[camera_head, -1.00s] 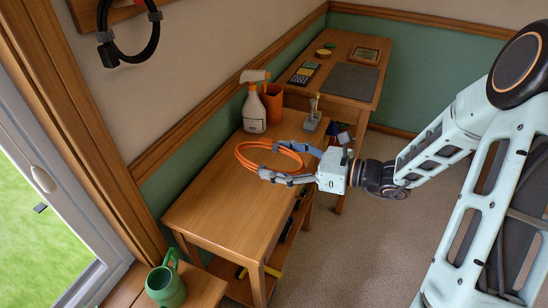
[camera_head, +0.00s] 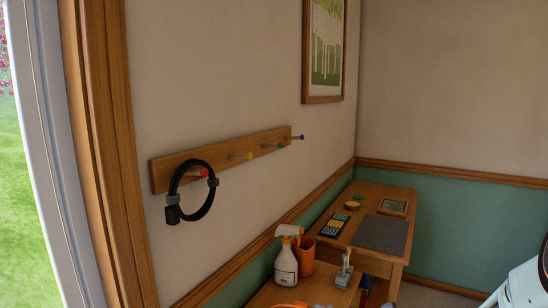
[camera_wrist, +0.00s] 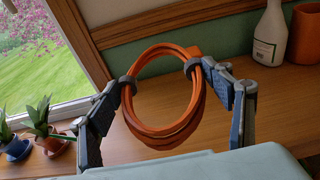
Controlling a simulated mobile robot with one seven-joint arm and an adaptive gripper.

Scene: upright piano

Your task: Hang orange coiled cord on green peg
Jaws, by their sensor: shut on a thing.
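The orange coiled cord (camera_wrist: 163,143) hangs as a ring between the two fingers of my gripper (camera_wrist: 160,74) in the wrist view. Grey fingertips grip the ring at its left and upper right. In the head view only the top of the cord (camera_head: 290,304) shows at the bottom edge, and my gripper is mostly cut off there. The green peg (camera_head: 281,145) sticks out of a wooden wall rail (camera_head: 220,158), between a yellow peg (camera_head: 248,155) and a blue peg (camera_head: 300,137). The green peg is bare, up and away from the cord.
A black coiled cable (camera_head: 178,207) hangs on the red peg (camera_head: 203,173). A spray bottle (camera_head: 286,266) and an orange cup (camera_head: 304,254) stand on the table below the rail. Potted plants (camera_wrist: 42,128) stand by the window. The wall around the green peg is clear.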

